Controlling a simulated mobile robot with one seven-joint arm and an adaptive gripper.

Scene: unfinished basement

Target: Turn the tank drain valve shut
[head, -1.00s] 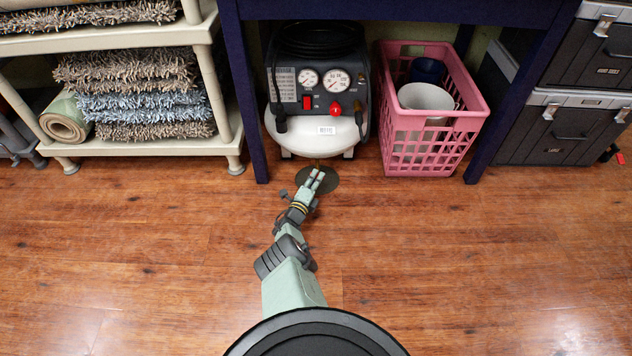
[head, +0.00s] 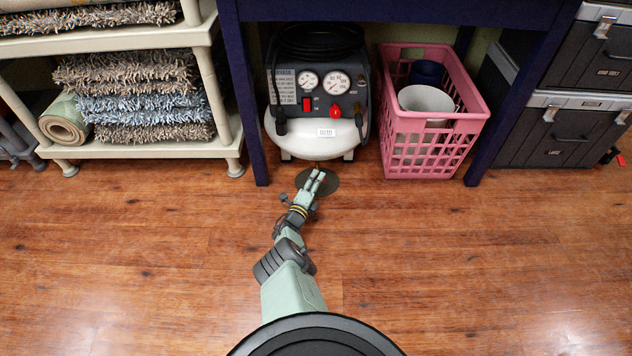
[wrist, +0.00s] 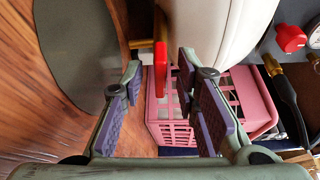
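The tank (head: 310,136) is the white lower body of an air compressor under the blue table; its rounded wall (wrist: 206,32) also fills the top middle of the wrist view. The drain valve shows in the wrist view as a red lever (wrist: 160,66) on a brass fitting (wrist: 141,44) beside the tank. In the head view the valve is too small or hidden to make out. My gripper (head: 317,179) is low in front of the tank. In the wrist view my gripper (wrist: 160,84) is open, with the red lever between and just beyond its fingertips, no clear contact.
A dark round patch (head: 328,181) lies on the wooden floor below the tank. A pink basket (head: 432,158) with cups stands right of the compressor. Blue table legs (head: 247,120) flank both. A rug shelf (head: 150,150) is left, black cases (head: 555,130) right. The front floor is clear.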

